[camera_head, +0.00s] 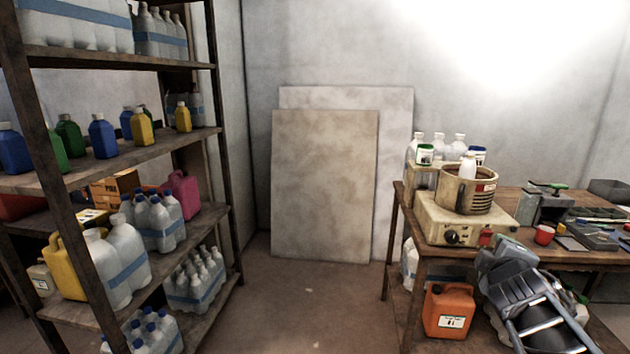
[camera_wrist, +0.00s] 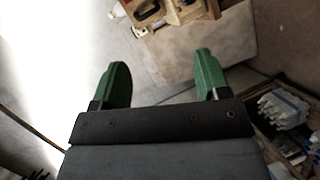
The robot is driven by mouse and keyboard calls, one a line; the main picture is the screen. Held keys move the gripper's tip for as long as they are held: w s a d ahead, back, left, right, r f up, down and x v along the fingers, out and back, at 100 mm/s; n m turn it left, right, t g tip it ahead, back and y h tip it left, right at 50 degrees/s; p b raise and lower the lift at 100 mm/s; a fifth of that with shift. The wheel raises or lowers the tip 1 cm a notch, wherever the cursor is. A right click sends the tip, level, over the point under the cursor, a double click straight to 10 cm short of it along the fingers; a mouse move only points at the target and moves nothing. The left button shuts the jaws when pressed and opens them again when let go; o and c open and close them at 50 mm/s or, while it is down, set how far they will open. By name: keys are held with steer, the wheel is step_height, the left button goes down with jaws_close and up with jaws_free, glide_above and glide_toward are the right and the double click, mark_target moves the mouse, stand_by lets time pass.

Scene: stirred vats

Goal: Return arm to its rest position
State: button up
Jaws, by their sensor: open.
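My gripper (camera_wrist: 162,78) shows in the wrist view with its two green fingers well apart. Nothing is between them. My grey and black arm (camera_head: 535,305) is at the lower right in the head view, in front of the wooden bench (camera_head: 400,215), and hides part of it. In the head view I cannot make out the fingers. The wrist view looks past the fingers, which point toward the bench with the beige heater and pale boards (camera_wrist: 232,38) beyond them, with clear space between.
A beige hotplate (camera_head: 450,228) carries a vat (camera_head: 468,190) on the bench; a red cup (camera_head: 544,234) stands beside it. An orange canister (camera_head: 448,310) is below. A shelf rack (camera_head: 222,150) with bottles stands left. Boards (camera_head: 325,185) lean on the back wall. The middle floor (camera_head: 300,300) is clear.

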steer(key=s+a+m+g+y+p, duration=0.3)
steer(key=s+a+m+g+p, duration=0.1)
steer(key=a, duration=0.5)
steer(key=s+a+m+g+y+p, duration=0.3)
steer(key=s+a+m+g+p, duration=0.2)
steer(key=s+a+p, duration=0.3)
steer(key=shift+a+f+m+y, duration=0.35)
steer(key=shift+a+m+y, duration=0.05)
steer(key=shift+a, duration=0.6)
